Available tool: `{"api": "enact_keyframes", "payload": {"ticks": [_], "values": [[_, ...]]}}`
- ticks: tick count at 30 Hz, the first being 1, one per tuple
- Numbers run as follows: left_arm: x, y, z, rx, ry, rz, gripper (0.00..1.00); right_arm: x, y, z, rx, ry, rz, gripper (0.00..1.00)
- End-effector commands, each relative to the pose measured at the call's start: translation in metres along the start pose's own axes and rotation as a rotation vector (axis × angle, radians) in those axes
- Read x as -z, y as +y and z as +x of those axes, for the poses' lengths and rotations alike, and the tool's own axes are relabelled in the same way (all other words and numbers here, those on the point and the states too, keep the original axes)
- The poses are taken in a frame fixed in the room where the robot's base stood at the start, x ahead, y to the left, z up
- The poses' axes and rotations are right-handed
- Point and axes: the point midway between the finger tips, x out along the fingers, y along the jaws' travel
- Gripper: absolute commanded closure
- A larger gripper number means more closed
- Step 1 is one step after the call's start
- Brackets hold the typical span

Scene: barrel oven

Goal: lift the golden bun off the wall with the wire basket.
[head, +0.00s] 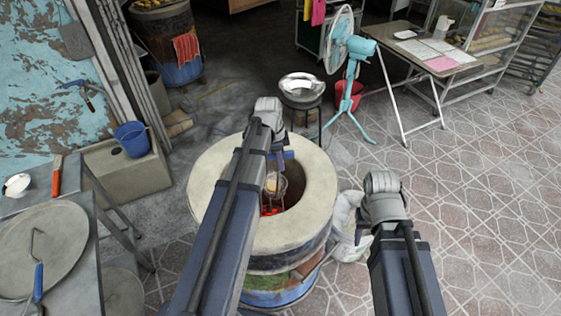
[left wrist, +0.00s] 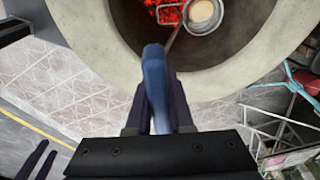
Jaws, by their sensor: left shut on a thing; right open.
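The barrel oven (head: 310,225) is open at the top, with red embers (head: 270,209) glowing inside. My left gripper (head: 284,158) is over its mouth, shut on the blue handle (left wrist: 156,85) of the wire basket. The basket (head: 281,190) hangs inside the oven; its round rim also shows in the left wrist view (left wrist: 203,32). A pale golden bun (left wrist: 202,11) appears within the basket's rim. I cannot tell whether it still touches the wall. My right gripper (head: 362,236) is open and empty, outside the oven on the right; its fingers are partly hidden.
A white sack (head: 345,222) stands against the oven's right side. A metal bowl on a stand (head: 301,88) and a turquoise fan (head: 350,60) are behind it. A worktable with a round lid (head: 40,250) is at the left. Tiled floor at the right is clear.

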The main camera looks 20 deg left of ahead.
Motion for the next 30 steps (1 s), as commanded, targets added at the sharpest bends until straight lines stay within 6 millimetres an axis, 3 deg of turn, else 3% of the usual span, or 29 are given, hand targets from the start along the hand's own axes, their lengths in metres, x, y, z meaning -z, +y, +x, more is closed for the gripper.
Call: {"api": "enact_keyframes", "payload": {"ticks": [1, 30], "values": [[0.002, 0.0, -0.01, 0.0, 0.0, 0.0, 1.0, -0.001, 0.001, -0.01, 0.0, 0.0, 0.0, 0.5], [0.015, 0.0, -0.101, 0.001, 0.0, 0.0, 1.0, -0.006, 0.009, -0.102, 0.002, 0.0, 0.011, 0.5]]}}
